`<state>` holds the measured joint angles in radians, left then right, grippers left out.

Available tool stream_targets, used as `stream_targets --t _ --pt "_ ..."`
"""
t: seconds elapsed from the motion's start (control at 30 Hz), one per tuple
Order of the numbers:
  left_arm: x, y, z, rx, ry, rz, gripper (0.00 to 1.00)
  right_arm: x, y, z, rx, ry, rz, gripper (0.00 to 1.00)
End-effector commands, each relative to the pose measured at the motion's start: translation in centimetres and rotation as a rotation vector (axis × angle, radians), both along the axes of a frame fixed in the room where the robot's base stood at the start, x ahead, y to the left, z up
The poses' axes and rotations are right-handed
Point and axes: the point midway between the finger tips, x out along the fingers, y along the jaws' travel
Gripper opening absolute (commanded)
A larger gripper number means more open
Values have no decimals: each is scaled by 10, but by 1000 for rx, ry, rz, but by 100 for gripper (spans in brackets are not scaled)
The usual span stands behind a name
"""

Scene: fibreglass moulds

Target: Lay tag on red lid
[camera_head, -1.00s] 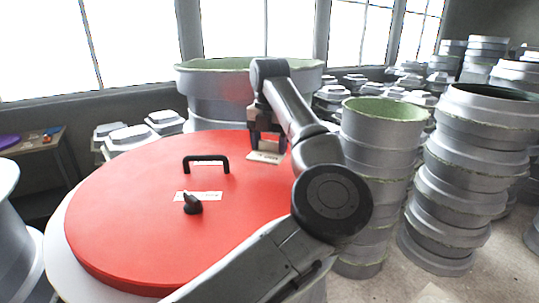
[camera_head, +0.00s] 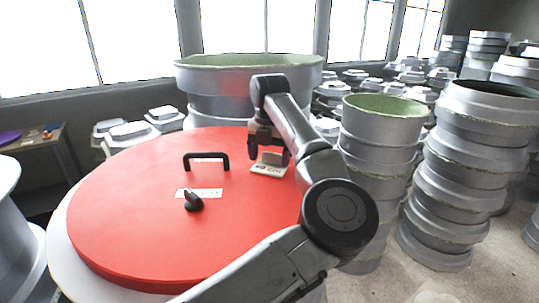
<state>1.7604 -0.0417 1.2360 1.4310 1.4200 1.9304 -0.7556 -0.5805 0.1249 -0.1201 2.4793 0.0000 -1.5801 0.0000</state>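The red lid (camera_head: 130,223) is a large round disc with a black bar handle (camera_head: 206,155) and a black knob (camera_head: 193,201). A small pale tag (camera_head: 269,170) with dark marks is at the lid's right rear part. My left gripper (camera_head: 269,158) points down there, with the tag between its dark fingers. The tag is very low over the lid or touching it; I cannot tell which. My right gripper is not in view.
A pale label strip (camera_head: 207,193) lies by the knob. A grey mould with a green rim (camera_head: 215,85) stands behind the lid. Stacked grey moulds (camera_head: 382,135) stand to the right. A bench (camera_head: 38,145) is at the far left.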

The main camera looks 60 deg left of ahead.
Motion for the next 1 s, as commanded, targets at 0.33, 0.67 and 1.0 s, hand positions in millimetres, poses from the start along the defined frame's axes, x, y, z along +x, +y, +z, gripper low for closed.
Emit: stream_targets --t 0.33,0.67,1.0 --pt "0 0 2 0 0 0 89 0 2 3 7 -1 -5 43" --pt "0 1 48 2 -4 -2 89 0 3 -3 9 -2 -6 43" --pt "0 0 106 -2 -3 -2 89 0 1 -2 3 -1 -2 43"
